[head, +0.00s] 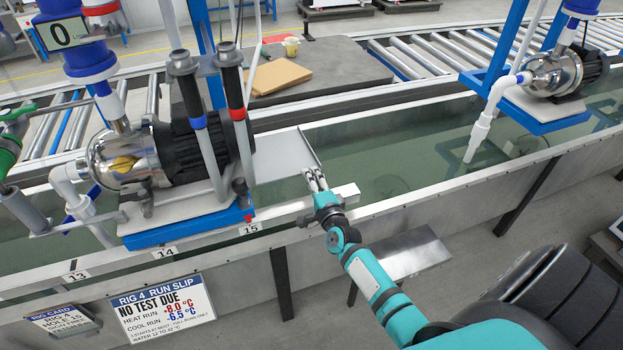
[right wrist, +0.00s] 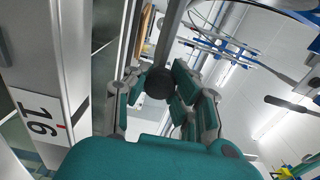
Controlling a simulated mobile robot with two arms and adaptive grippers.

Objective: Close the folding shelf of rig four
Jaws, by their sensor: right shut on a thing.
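A flat grey metal plate (head: 281,158), which looks like the folding shelf of rig four, lies out level over the tank beside the rig's pump (head: 170,155). A thin raised lip (head: 309,143) runs along its right edge. My right gripper (head: 315,178) is shut at the near end of this lip, above the tank's front rim. The rig 4 slip (head: 163,305) hangs on the tank's front. My left gripper is not in view.
The water tank (head: 400,200) has a metal rim with numbered marks. A second pump (head: 550,75) stands at the right. A low metal ledge (head: 402,255) juts from the tank front below my right arm. Rollers and a dark mat (head: 330,62) lie behind.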

